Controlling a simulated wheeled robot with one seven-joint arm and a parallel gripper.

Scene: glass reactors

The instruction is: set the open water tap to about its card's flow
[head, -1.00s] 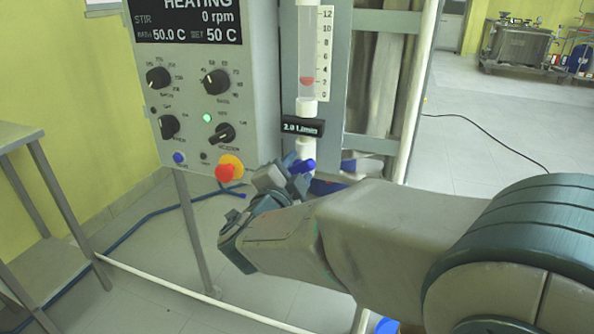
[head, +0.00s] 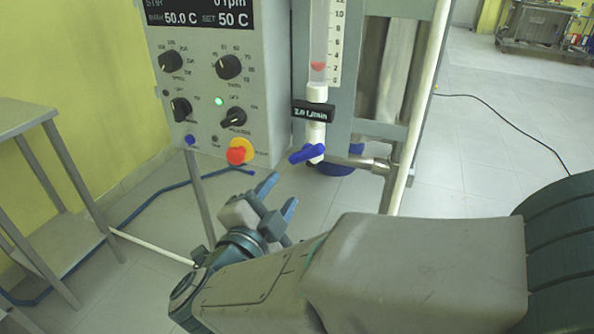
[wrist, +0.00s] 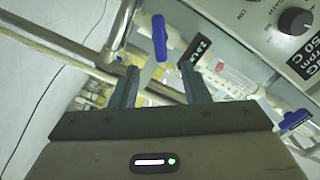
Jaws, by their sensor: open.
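The water tap's blue lever (head: 307,153) sits below the flow tube, slanting slightly up to the right. The black card (head: 313,112) above it reads 2.0 L/min. The red float (head: 318,66) in the clear tube stands near the 2 mark. My gripper (head: 279,195) is open and empty, below and left of the lever, apart from it. In the wrist view, the lever (wrist: 159,38) shows beyond and between the open fingers of my gripper (wrist: 158,68); the card (wrist: 200,47) is just right of it.
The control panel (head: 216,75) with knobs and a red stop button (head: 240,151) stands left of the tap. A metal frame post (head: 420,100) and a horizontal pipe (head: 358,161) are at its right. A steel table (head: 25,115) is at far left.

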